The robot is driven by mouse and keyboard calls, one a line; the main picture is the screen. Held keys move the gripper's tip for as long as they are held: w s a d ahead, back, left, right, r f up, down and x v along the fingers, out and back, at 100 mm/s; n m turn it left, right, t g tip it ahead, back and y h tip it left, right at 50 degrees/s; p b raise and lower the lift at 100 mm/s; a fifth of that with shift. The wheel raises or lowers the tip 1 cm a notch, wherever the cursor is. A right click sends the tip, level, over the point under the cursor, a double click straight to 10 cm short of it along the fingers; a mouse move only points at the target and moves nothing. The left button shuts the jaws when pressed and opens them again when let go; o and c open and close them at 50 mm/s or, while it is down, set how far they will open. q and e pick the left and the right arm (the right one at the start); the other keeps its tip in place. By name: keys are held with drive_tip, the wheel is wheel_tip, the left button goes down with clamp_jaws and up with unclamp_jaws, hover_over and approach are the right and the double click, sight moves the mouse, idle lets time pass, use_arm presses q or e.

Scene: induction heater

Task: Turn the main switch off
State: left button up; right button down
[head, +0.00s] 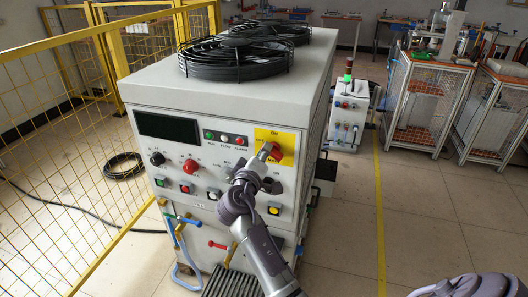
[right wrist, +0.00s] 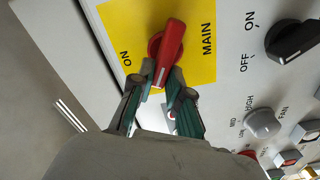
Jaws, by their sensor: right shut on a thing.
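The main switch is a red rotary handle (head: 278,153) on a yellow plate on the front panel of the white heater cabinet (head: 225,95). In the right wrist view, the red handle (right wrist: 172,42) lies aslant, with its white-marked end down between my fingertips. The word ON is to its left and MAIN to its right there; no OFF label shows on the yellow plate in that view. My right gripper (right wrist: 160,88) is shut on that lower end; it also shows at the switch in the head view (head: 266,153). My left gripper is not in view.
Black knobs (right wrist: 292,40) and a grey fan knob (right wrist: 262,124) sit close beside the switch. A yellow mesh fence (head: 60,150) stands left of the cabinet. A smaller machine (head: 347,112) and carts (head: 425,100) stand behind right. The floor at right is mostly clear.

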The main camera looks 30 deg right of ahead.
drive_tip(key=shift+r, duration=0.1)
drive_tip(key=c, duration=1.1)
unclamp_jaws()
drive_tip(key=shift+v, duration=3.75)
